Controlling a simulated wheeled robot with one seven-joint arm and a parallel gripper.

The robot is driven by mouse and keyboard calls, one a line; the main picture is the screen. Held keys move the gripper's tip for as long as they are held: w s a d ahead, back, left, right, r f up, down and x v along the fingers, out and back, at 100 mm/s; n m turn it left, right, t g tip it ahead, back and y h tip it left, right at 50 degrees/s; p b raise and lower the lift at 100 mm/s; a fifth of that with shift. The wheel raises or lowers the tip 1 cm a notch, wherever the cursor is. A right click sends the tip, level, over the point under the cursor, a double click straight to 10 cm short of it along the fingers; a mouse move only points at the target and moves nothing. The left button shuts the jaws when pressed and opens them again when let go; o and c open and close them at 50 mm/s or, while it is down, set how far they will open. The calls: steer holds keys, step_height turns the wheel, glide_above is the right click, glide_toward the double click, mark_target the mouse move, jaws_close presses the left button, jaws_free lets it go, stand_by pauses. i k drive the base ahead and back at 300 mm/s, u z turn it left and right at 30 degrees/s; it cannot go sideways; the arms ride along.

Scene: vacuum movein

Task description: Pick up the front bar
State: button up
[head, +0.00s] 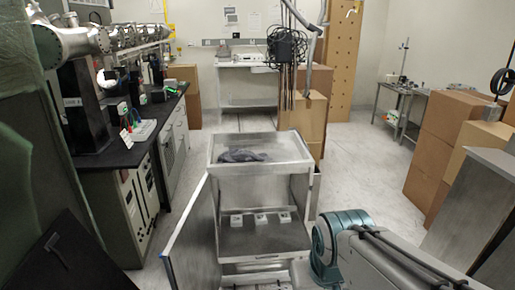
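A grey metal cart (217,178) stands in the middle of the head view. A pale horizontal bar (262,259) runs across its low front, but I cannot tell whether it is the front bar or part of the cart. Three small white blocks (260,218) sit in a row on the cart's inner shelf. A dark crumpled item (240,155) lies in the top tray. A grey arm link of mine with a teal joint shows at the lower right, to the right of the cart. My gripper is not in view.
An open panel (187,232) juts out at the cart's left. A black-topped bench (120,152) with equipment lines the left. Cardboard boxes (452,125) stand at the right and box stacks (312,117) behind the cart. Floor (362,175) right of the cart is clear.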

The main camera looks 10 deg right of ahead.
mark_target(254, 146)
steer(key=u, duration=0.05)
steer(key=i, duration=2.1)
steer(key=z, duration=0.05)
